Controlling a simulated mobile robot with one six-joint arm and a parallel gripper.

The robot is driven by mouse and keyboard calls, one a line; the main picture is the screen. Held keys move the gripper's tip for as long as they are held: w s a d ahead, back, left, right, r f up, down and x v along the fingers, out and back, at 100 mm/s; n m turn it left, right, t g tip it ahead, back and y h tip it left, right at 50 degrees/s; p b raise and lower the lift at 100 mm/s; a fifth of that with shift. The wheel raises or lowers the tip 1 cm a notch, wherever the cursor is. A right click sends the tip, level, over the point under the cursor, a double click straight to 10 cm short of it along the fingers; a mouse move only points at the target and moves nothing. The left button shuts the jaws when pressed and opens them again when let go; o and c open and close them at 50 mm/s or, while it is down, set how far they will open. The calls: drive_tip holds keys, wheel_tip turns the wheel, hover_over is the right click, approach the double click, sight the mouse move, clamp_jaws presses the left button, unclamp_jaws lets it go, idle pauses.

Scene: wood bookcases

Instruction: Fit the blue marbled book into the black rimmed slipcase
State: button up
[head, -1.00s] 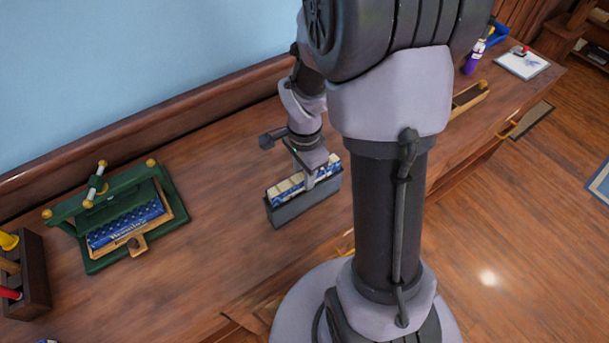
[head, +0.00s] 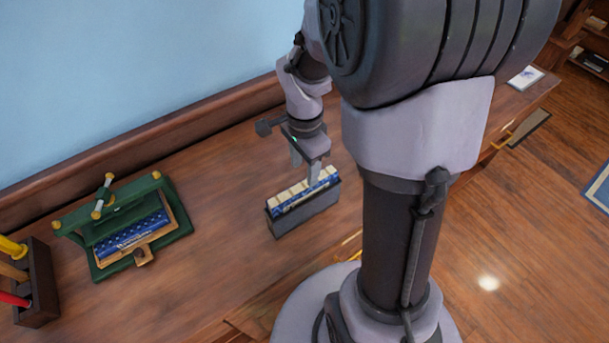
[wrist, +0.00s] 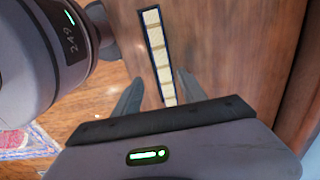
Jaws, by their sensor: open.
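The black rimmed slipcase (head: 306,216) stands on the wooden desk, its long open side facing up. A blue book with a cream, banded top edge (head: 299,190) sits inside it, upright and lined up with the case. In the wrist view, the book (wrist: 157,45) shows as a narrow cream strip with a thin dark border around it. How far the book stands above the rim is hard to tell. My gripper (head: 306,173) is open and empty, just above the slipcase. In the wrist view, its fingers (wrist: 160,80) are spread on either side of the strip.
A green press (head: 180,222) holding another blue book (head: 133,236) stands to the left. A dark rack (head: 40,290) with coloured-handled tools is at the far left. A low wooden backboard (head: 130,136) runs behind. The desk between press and slipcase is clear.

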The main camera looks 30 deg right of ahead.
drive_tip(key=s+a+r+n+t, duration=0.25)
drive_tip(key=a+r+n, duration=0.3)
drive_tip(key=r, duration=0.55)
drive_tip(key=s+a+r+n+t+y, duration=0.2)
drive_tip(key=s+a+r+n+t, duration=0.1)
drive_tip(key=s+a+r+n, duration=0.3)
drive_tip(key=s+a+n, duration=0.1)
drive_tip(key=s+a, duration=0.1)
drive_tip(key=a, duration=0.1)
drive_tip(key=shift+s+n+p, duration=0.35)
drive_tip(key=shift+s, duration=0.05)
drive_tip(key=shift+a, duration=0.1)
wheel_tip(320, 180, down, 6)
drive_tip(key=b, duration=0.5)
drive_tip(key=shift+r+b, duration=0.15)
drive_tip(key=shift+b, duration=0.2)
